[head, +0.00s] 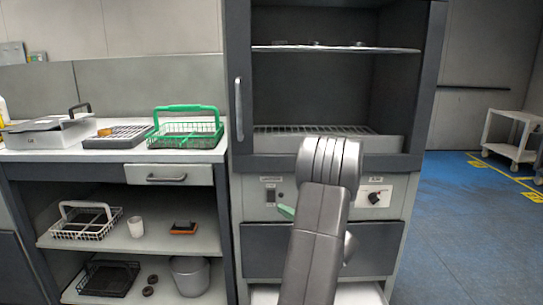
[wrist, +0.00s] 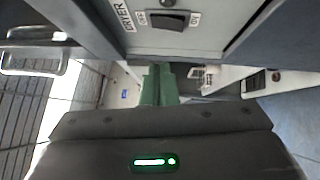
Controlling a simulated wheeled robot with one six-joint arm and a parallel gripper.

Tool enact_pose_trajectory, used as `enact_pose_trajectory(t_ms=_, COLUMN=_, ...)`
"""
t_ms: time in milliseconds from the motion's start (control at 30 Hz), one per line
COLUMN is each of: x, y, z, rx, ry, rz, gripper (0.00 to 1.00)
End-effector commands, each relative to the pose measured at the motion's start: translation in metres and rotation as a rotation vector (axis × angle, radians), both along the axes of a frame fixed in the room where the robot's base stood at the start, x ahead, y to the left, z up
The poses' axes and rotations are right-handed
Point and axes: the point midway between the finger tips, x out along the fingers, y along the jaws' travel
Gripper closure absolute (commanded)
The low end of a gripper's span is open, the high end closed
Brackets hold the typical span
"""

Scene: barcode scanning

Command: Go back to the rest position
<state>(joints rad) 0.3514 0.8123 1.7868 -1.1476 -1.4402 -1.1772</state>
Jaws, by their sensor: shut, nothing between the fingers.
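My gripper (wrist: 158,84) shows in the wrist view as two green fingers shut together, with nothing between them. In the head view only a green fingertip of my gripper (head: 286,211) shows, left of my grey arm, in front of the dryer's panel. My arm hides the rest of it. The dryer cabinet (head: 435,75) stands behind my arm. Its rocker switch (wrist: 168,20), labelled DRYER, is near the top of the wrist view, apart from the fingers.
A counter at left holds a green wire basket (head: 187,112), a dark rack (head: 109,137) and a grey box (head: 48,134). Shelves below hold a white basket (head: 86,222), a cup (head: 136,227) and a bucket (head: 190,276). A white cart (head: 512,150) stands at right; blue floor before it is clear.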

Motion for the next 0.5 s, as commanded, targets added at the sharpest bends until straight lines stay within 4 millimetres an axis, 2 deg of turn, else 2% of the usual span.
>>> enact_pose_trajectory(t_ms=200, x=-0.0114, y=-0.0118, z=-0.0018, rx=0.000, ry=0.001, rz=0.000, gripper=1.00)
enact_pose_trajectory(t_ms=500, x=-0.0131, y=-0.0126, z=-0.0023, rx=0.000, ry=0.000, rz=0.002, gripper=1.00)
